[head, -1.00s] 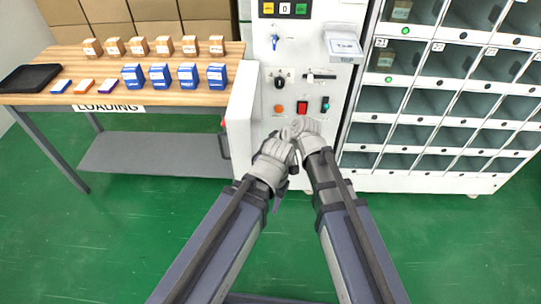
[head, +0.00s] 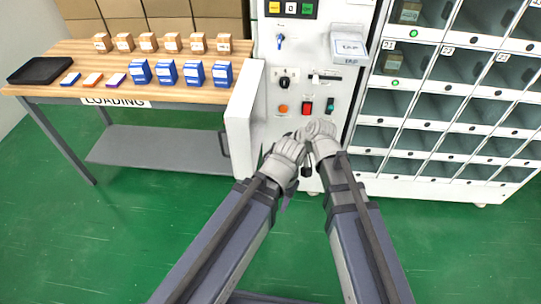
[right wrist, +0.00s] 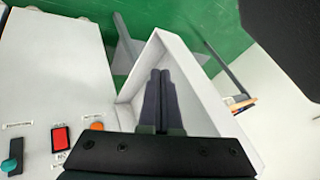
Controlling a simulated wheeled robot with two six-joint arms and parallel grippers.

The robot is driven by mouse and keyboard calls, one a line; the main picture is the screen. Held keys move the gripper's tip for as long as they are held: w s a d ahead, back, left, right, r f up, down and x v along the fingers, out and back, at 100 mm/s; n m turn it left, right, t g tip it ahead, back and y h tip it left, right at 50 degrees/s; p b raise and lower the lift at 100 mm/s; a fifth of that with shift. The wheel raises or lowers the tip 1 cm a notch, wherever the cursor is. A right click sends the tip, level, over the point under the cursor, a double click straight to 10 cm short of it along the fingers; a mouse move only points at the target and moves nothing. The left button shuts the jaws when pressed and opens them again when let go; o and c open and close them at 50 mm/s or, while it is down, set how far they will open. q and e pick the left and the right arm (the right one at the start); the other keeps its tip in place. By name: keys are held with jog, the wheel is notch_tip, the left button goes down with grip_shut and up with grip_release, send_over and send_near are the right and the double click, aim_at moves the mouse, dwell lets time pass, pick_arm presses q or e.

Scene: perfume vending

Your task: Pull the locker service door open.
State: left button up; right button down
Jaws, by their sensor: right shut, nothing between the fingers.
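A white door panel (head: 243,118) stands swung out from the left edge of the white control cabinet, and I take it to be the locker service door. A dark handle (head: 224,143) shows at its left side. In the right wrist view, its raised-rim inner side (right wrist: 185,60) lies behind the dark fingers of my right gripper (right wrist: 160,75), which are together and empty. In the head view, my right gripper (head: 316,130) is in front of the cabinet's lower part, right of the door. My left gripper (head: 290,148) is close beside it; its fingers are not clear.
The control cabinet (head: 268,68) carries buttons and a key. The locker (head: 450,124) with several open compartments stands to the right. A wooden loading table (head: 185,96) with boxes and a black tray (head: 40,70) is at the left. The green floor (head: 140,240) in front is clear.

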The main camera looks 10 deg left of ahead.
jog(key=s+a+p+v, duration=0.1)
jog(key=p+v, duration=0.6)
jog(key=v, duration=0.2)
jog(key=shift+s+d+r, duration=0.2)
jog(key=shift+s+r, duration=0.15)
jog(key=shift+r, duration=0.05)
jog(key=shift+d, duration=0.1)
jog(key=s+d+f+m+g+h, duration=0.1)
jog(key=d+m+h, duration=0.1)
jog(key=d, duration=0.5)
jog(key=s+d+f+m+h, duration=0.1)
jog(key=d+f+h, duration=0.15)
jog(key=d, duration=0.45)
jog(key=s+d+f+m+g+h, duration=0.1)
jog(key=s+d+m+h, duration=0.15)
jog(key=d, duration=0.45)
jog(key=s+a+r+n+p, duration=0.2)
jog(key=a+r+p, duration=0.1)
jog(key=a, duration=0.2)
jog(key=s+a+r+n+h+p, duration=0.1)
jog(key=s+a+r+n+p, duration=0.1)
jog(key=a, duration=0.3)
jog(key=shift+s+a+r+g+p, duration=0.4)
jog(key=shift+s+r+p, duration=0.2)
jog(key=shift+r+p, duration=0.3)
jog(key=shift+n, duration=0.25)
